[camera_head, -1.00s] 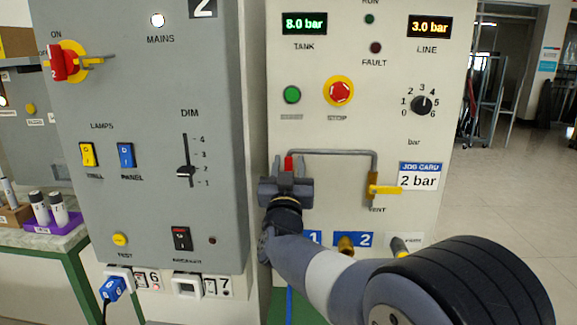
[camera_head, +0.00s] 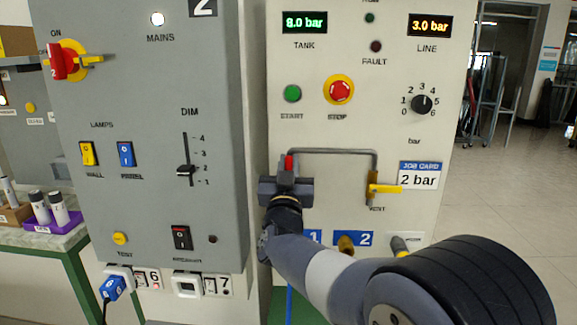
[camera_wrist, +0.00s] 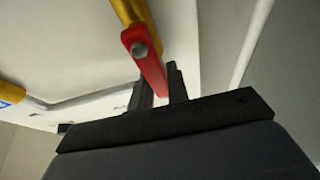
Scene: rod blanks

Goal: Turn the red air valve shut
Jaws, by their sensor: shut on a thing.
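The red air valve's handle (camera_head: 289,162) shows as a small red tip at the left end of the grey pipe on the cream panel. In the wrist view the red lever (camera_wrist: 148,66) runs from a bolt on a yellow pipe body (camera_wrist: 128,12) down between my fingers. My gripper (camera_head: 287,172) is shut on this lever; its fingers also show in the wrist view (camera_wrist: 160,88). My gripper hides most of the valve body in the head view.
A yellow vent handle (camera_head: 385,188) sits to the right on the same pipe (camera_head: 335,152). A grey cabinet (camera_head: 215,100) stands close on the left. Outlets marked 1 and 2 (camera_head: 352,239) lie below. The tank display (camera_head: 304,23) reads 8.0 bar, the line display (camera_head: 430,26) 3.0 bar.

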